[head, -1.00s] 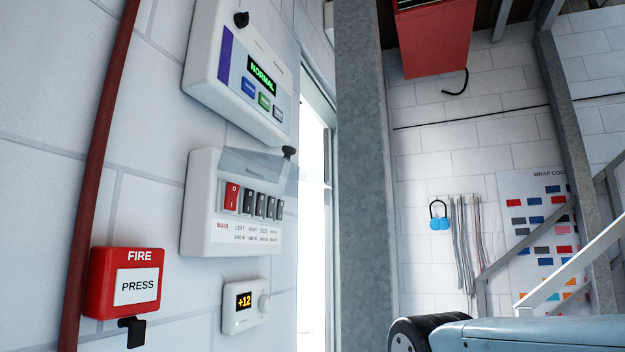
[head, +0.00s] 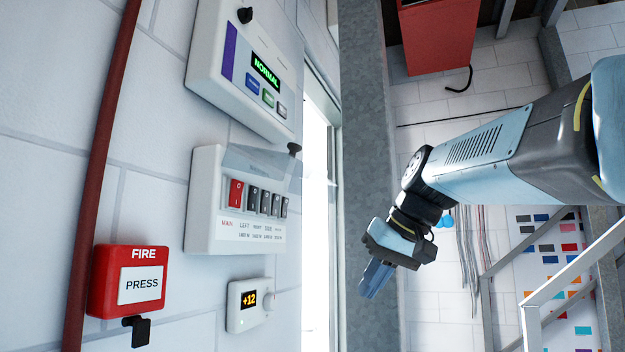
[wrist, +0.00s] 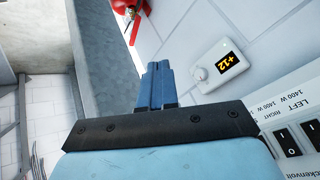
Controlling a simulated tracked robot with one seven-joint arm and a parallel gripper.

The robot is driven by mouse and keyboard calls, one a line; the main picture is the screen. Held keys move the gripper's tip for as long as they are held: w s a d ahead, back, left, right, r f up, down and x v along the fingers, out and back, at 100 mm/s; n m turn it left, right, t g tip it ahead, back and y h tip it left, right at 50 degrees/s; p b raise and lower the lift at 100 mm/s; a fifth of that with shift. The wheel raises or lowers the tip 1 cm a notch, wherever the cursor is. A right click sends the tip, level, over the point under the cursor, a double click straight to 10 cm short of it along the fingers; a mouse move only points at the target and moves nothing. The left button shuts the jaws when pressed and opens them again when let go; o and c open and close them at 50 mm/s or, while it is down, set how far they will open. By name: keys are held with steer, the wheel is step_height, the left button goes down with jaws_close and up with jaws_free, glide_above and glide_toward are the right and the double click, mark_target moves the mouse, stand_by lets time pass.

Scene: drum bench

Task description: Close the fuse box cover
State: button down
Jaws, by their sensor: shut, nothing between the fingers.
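The fuse box (head: 200,215) is a white box on the wall with a red main switch and several dark switches. Its clear cover (head: 262,163) is raised, sticking out from the top over the switches, with a dark knob (head: 294,149) at its outer edge. My gripper (head: 372,283) is shut and empty, to the right of the box and lower than the cover, apart from both. In the wrist view my gripper's fingers (wrist: 158,88) are together, and part of the fuse box (wrist: 300,107) shows at the right edge; the cover is not clear there.
An alarm panel (head: 210,85) is above the fuse box. A thermostat (head: 236,318) is below it, and a red fire button (head: 110,285) is at lower left. A grey column (head: 365,150) stands behind my gripper. A bright doorway (head: 315,220) lies between.

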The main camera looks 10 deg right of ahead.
steer(key=w+d+r+n+y, duration=0.25)
steer(key=r+n, duration=0.25)
steer(key=r, duration=1.1)
steer(key=w+d+r+n+y, duration=0.1)
steer(key=d+r+n+y, duration=0.3)
steer(key=r, duration=1.2)
steer(key=shift+n+t+h, duration=0.4)
steer(key=shift+n+h, duration=0.05)
steer(key=shift+n, duration=0.15)
steer(key=shift+s+d+f+x, duration=0.1)
steer(key=shift+d+f+x, duration=0.25)
steer(key=shift+x, duration=1.85)
steer(key=shift+s+d+f+x, duration=0.15)
steer(key=shift+f+x, duration=0.4)
steer(key=shift+x, duration=1.6)
steer(key=shift+s+d+f+x, duration=0.15)
steer(key=shift+f+x, duration=0.3)
steer(key=shift+x, duration=1.75)
steer(key=shift+d, duration=0.1)
